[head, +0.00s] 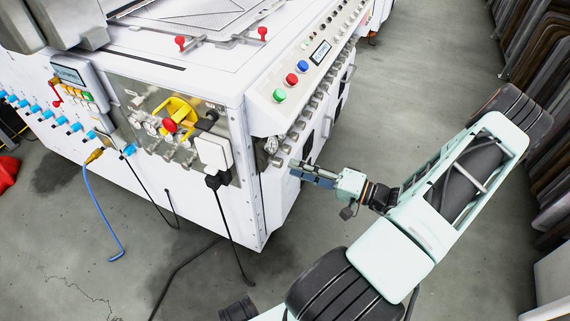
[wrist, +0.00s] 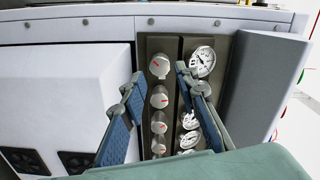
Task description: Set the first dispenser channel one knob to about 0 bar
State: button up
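In the wrist view a dark panel (wrist: 172,45) carries a column of several round silver knobs with red pointer marks. The top knob (wrist: 160,66) and the second knob (wrist: 160,97) show clearly; the lower ones are smaller in view. No label tells me which is channel one. A top gauge (wrist: 202,62) and lower gauges (wrist: 190,119) sit to their right. My gripper (wrist: 159,78) is open, its blue-padded fingers on either side of the knob column, with nothing visibly held. In the head view my gripper (head: 294,170) is at the machine's right side.
A white box-like cover (wrist: 65,95) stands left of the knobs and a grey-white block (wrist: 265,80) right of the gauges. In the head view the white machine (head: 200,215) has green, red and blue buttons (head: 291,79) above my gripper. Cables hang at its front. Floor is open to the right.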

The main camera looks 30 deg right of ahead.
jog(key=v, duration=0.6)
jog(key=shift+s, duration=0.15)
